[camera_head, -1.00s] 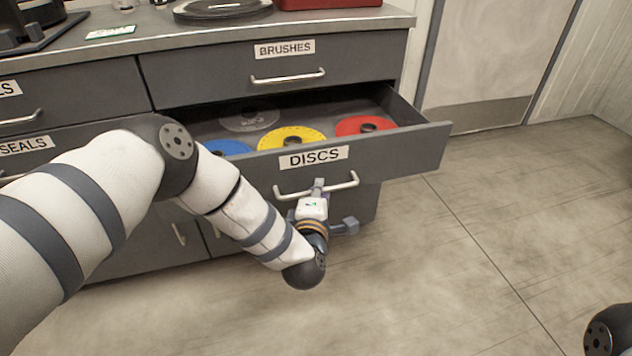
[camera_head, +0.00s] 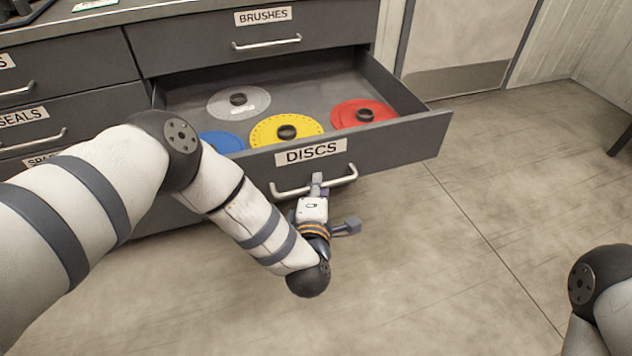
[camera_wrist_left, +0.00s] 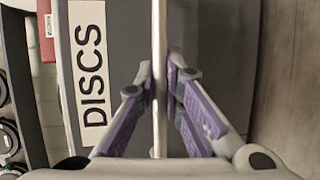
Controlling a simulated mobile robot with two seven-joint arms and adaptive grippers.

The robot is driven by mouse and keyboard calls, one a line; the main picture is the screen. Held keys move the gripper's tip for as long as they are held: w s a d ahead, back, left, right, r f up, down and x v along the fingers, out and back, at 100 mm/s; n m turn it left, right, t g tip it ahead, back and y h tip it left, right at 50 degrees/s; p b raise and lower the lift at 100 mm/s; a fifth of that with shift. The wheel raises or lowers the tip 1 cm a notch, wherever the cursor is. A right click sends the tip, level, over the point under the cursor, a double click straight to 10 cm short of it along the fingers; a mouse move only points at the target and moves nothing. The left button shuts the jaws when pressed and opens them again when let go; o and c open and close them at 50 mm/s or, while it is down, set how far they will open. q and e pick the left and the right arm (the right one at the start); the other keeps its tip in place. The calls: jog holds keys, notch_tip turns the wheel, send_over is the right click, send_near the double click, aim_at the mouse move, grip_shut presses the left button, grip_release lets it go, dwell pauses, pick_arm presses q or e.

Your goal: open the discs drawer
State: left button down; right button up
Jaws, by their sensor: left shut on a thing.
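The discs drawer (camera_head: 405,146) stands pulled well out of the grey cabinet, with a "DISCS" label on its front. Inside lie a yellow disc (camera_head: 262,133), a red disc (camera_head: 345,112), a clear grey disc (camera_head: 222,105) and a blue disc (camera_head: 222,141), partly hidden by the drawer front and my arm. My left gripper (camera_head: 317,184) is shut on the drawer's handle (camera_head: 345,181). In the left wrist view the handle bar (camera_wrist_left: 159,60) runs between the purple-padded fingers (camera_wrist_left: 160,85). My right gripper is out of view; only part of that arm shows at the lower right.
The brushes drawer (camera_head: 320,48) above is shut. The seals drawer (camera_head: 75,119) at the left is shut. Open tiled floor (camera_head: 450,260) lies in front and to the right. A door (camera_head: 460,35) is behind at the right.

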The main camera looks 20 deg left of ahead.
pick_arm(q)
jog(key=c, duration=1.7)
grip_release()
jog(key=v, duration=1.2)
